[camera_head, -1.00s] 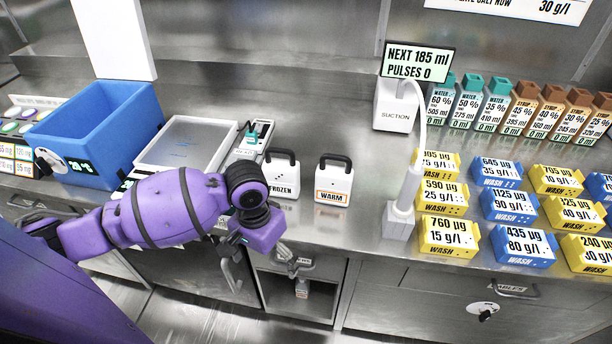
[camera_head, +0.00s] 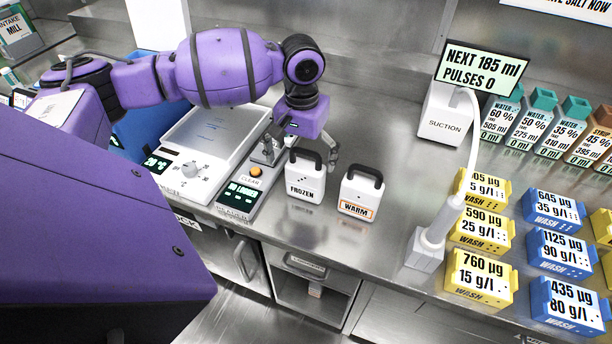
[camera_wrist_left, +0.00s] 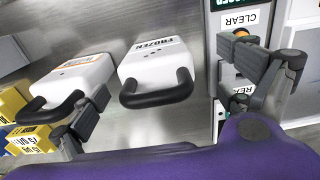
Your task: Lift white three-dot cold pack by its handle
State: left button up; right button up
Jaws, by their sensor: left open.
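The white cold pack marked FROZEN (camera_head: 305,186) stands upright on the steel bench, with a black loop handle on top and small dots on its face. In the left wrist view the same FROZEN pack (camera_wrist_left: 152,62) shows its dots and its black handle toward me. My left gripper (camera_head: 300,163) is open at this pack, one finger on each side of it in the picture. In the wrist view the fingers of the left gripper (camera_wrist_left: 177,78) are wide apart with the handle between them. Whether they touch it I cannot tell. My right gripper is not in view.
A white WARM pack (camera_head: 358,196) stands close to the right, near one finger. A CLEAR button panel (camera_head: 245,187) and a scale (camera_head: 210,135) lie to the left. A suction stand (camera_head: 428,240) and yellow and blue wash boxes (camera_head: 480,278) are further right.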

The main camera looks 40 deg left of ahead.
aim_at(306, 165)
pick_arm(q)
jog(key=f, duration=0.4)
jog(key=shift+w+d, duration=0.25)
jog(key=c, duration=1.4)
jog(key=shift+c, duration=0.8)
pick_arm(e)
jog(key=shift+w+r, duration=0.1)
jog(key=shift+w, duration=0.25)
pick_arm(q)
jog(key=shift+r, duration=0.15)
